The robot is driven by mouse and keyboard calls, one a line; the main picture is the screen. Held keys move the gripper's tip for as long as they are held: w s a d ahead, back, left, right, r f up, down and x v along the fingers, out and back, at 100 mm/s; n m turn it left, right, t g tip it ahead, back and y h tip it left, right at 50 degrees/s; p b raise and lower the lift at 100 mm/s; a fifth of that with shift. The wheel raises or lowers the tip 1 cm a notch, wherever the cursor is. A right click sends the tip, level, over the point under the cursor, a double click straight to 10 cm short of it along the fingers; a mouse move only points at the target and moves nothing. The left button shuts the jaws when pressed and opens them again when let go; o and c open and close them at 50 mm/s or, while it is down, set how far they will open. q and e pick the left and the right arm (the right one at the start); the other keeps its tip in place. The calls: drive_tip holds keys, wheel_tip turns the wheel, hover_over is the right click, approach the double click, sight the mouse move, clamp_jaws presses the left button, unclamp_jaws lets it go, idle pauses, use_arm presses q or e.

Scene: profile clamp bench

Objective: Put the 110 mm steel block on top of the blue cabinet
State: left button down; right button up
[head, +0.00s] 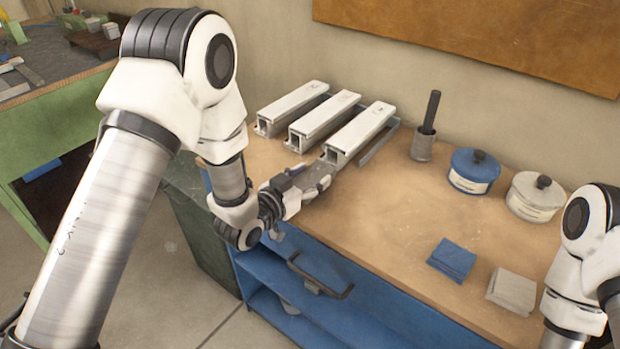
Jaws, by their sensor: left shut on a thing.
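The blue cabinet (385,301) has a wooden top and stands in front of the wall. My left gripper (319,181) is over the left part of this top, just in front of the near ends of the pale profiles. It is shut on a small grey metal piece, which looks like the steel block. The fingers hide much of it. I cannot read its length or tell whether it touches the top. My right arm shows at the right edge, but its gripper is out of the frame.
Three long pale profiles (326,117) lie at the back left of the top. A dark rod stands in a cup (422,147). Behind the right side are a blue tin (473,172) and a white tin (535,198). Blue cloths (452,260) and grey cloths (512,291) lie in front. The middle is clear.

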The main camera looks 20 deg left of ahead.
use_arm(q)
drive_tip(key=shift+c, duration=1.1)
unclamp_jaws()
drive_tip(key=shift+s+r, duration=0.1)
drive_tip(key=p+v, duration=0.3)
drive_tip(key=v, duration=0.9)
drive_tip(key=s+f+n+g+y, duration=0.1)
drive_tip(key=s+f+g, duration=0.2)
drive_tip(key=f, duration=0.3)
drive_tip(key=s+a+f+g+y, duration=0.1)
drive_tip(key=s+f+g, duration=0.15)
drive_tip(key=f, duration=0.45)
drive_tip(key=s+f+n+g+y, duration=0.1)
drive_tip(key=s+f+g, duration=0.25)
drive_tip(key=f, duration=0.25)
drive_tip(key=s+a+f+n+g+y, duration=0.1)
drive_tip(key=s+f+g, duration=0.2)
drive_tip(key=s, duration=0.4)
drive_tip(key=s+a+f+n+g+y, duration=0.1)
drive_tip(key=s+f+g, duration=0.2)
drive_tip(key=s+f, duration=0.2)
drive_tip(key=s, duration=0.3)
drive_tip(key=shift+a+y, duration=0.15)
drive_tip(key=shift+y, duration=0.15)
